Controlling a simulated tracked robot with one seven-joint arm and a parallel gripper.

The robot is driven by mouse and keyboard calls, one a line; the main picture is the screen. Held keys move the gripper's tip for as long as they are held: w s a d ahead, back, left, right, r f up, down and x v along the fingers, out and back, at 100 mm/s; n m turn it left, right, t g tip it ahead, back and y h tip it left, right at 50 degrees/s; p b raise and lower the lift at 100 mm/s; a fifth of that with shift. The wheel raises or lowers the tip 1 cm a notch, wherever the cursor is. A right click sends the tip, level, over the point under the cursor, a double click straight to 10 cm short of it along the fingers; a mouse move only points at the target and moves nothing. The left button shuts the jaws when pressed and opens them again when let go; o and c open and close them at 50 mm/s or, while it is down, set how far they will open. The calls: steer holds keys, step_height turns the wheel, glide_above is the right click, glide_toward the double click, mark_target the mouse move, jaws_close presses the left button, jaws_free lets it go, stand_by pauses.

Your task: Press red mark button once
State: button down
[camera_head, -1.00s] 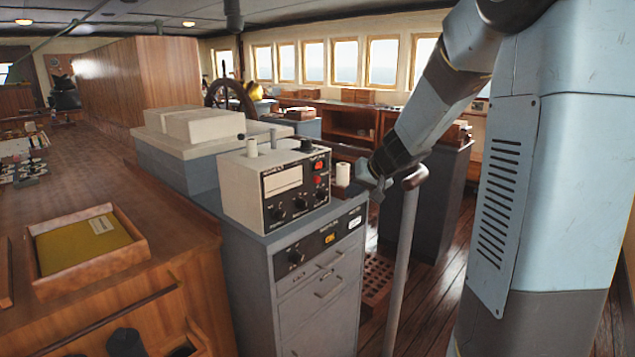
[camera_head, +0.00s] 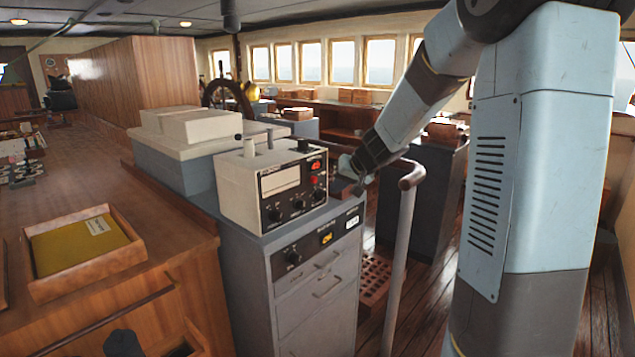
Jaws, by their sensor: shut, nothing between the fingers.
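A cream instrument box (camera_head: 240,197) with a black front panel stands on a grey cabinet (camera_head: 250,270). A small red button (camera_head: 314,181) shows at the right side of the panel, below an orange-red lit switch (camera_head: 315,165). Black knobs sit lower on the panel. My gripper (camera_head: 354,189) is at the cabinet top's right end, to the right of the box and apart from the red button in the picture. It is small and dark here, with its fingers shut and empty. It partly covers a pale and reddish cylinder beside the box.
A grey post with a brown rounded handrail (camera_head: 409,176) stands right of the cabinet, close to my forearm. A wooden tray (camera_head: 82,254) with a yellow folder lies on the wooden counter at left. A dark cabinet (camera_head: 424,200) stands behind my arm.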

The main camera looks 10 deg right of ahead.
steer(key=shift+w+a, duration=0.65)
steer(key=shift+w, duration=0.2)
steer(key=shift+w+a, duration=0.6)
steer(key=shift+w, duration=0.2)
steer(key=shift+w+a, duration=0.1)
steer(key=shift+w, duration=0.05)
stand_by(0.9)
steer(key=shift+w+a+r, duration=0.1)
steer(key=shift+w, duration=0.05)
steer(key=shift+w+a, duration=0.3)
steer(key=shift+w, duration=0.05)
stand_by(1.1)
stand_by(0.4)
steer(key=shift+s+d, duration=0.5)
steer(key=shift+s, duration=0.25)
steer(key=shift+d, duration=0.1)
steer(key=s+d, duration=0.1)
steer(key=s, duration=0.1)
steer(key=s+d, duration=0.1)
steer(key=s, duration=0.1)
steer(key=shift+d, duration=0.4)
